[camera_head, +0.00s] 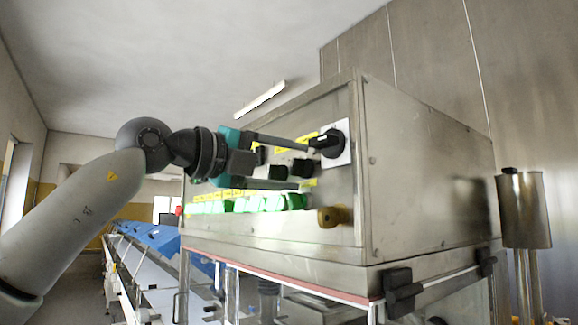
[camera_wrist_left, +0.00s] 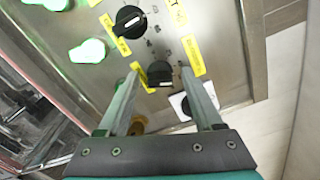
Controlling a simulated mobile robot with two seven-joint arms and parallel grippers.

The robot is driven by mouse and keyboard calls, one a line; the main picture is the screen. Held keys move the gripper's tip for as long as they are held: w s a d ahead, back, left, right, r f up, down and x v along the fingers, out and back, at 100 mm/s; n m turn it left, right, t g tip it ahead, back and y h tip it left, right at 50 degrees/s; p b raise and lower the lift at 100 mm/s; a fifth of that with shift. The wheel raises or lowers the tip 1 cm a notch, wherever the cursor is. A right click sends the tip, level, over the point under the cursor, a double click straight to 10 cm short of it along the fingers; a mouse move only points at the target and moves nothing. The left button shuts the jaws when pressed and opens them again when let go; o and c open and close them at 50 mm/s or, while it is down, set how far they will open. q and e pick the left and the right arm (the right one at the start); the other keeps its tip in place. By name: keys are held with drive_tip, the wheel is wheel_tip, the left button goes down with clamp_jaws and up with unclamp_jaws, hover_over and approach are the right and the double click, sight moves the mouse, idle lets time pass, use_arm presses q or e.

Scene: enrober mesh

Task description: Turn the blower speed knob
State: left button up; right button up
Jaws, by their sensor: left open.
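A steel control box shows a panel with black knobs and yellow labels; the label text is too small to read, so I cannot tell which knob is marked blower speed. One black knob (camera_head: 302,168) sits between the fingertips of my left gripper (camera_head: 302,165). In the left wrist view this knob (camera_wrist_left: 159,74) shows between the two open fingers (camera_wrist_left: 160,70), with a gap on each side. I cannot tell how far the fingertips are from the panel. A second black knob (camera_wrist_left: 130,21) with a white pointer line is farther up in that view. My right gripper is out of view.
A large black rotary switch (camera_head: 329,143) on a white plate is just right of the fingers. Lit green buttons (camera_head: 272,202) run below the knobs, with a yellowish knob (camera_head: 328,217) at their right. A steel cylinder (camera_head: 524,208) stands right of the box.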

use_arm(q)
drive_tip(key=b+v, duration=0.2)
drive_tip(key=v, duration=1.3)
